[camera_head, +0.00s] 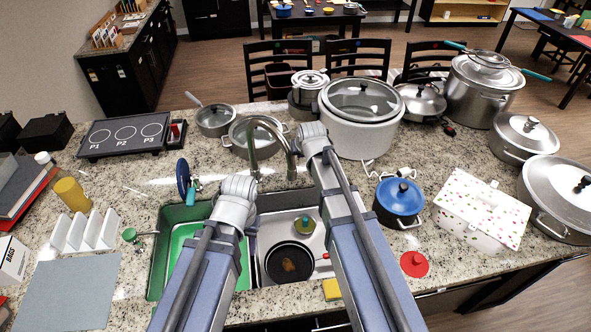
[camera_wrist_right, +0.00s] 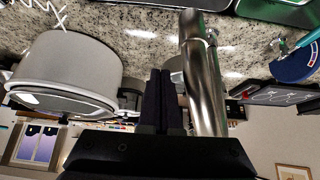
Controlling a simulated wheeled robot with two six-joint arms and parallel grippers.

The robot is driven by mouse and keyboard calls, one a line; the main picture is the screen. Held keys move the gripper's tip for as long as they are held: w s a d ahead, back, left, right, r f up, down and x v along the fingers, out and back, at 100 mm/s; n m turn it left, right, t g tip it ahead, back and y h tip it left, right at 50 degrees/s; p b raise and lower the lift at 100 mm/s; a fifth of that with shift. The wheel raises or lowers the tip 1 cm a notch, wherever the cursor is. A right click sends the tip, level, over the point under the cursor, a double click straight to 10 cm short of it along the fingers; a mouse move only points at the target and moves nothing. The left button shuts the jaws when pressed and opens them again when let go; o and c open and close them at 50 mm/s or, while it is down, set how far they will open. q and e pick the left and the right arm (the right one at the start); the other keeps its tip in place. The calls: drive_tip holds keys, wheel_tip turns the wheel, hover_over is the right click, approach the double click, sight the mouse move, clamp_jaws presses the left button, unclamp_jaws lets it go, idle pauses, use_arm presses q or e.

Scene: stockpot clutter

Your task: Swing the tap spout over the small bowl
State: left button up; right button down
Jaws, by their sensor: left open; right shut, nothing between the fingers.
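The metal tap spout (camera_head: 266,122) arches up behind the sink, and its tip hangs near the back edge of the right basin. A small green, yellowish round item, seemingly the small bowl (camera_head: 303,225), sits in that basin, in front and slightly right of the spout tip. My right gripper (camera_head: 311,138) is just right of the spout. In the right wrist view its dark fingers (camera_wrist_right: 161,102) are shut and empty beside the thick metal spout (camera_wrist_right: 203,75); contact is unclear. My left gripper (camera_head: 240,190) is open over the sink's left part, its fingers mostly hidden by my wrist.
A black pan (camera_head: 289,262) with brown food lies in the right basin. The left basin holds a green tub (camera_head: 187,245). A large white cooker (camera_head: 360,125) stands close behind my right gripper. A blue pot (camera_head: 399,201) is right of the sink, a pan (camera_head: 240,138) behind the tap.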

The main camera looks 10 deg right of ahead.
drive_tip(key=s+a, duration=0.4)
drive_tip(key=a, duration=0.2)
drive_tip(key=shift+s+a, duration=0.3)
drive_tip(key=shift+s, duration=0.05)
drive_tip(key=s+a, duration=0.2)
drive_tip(key=a, duration=0.6)
use_arm(q)
drive_tip(key=shift+d, duration=0.1)
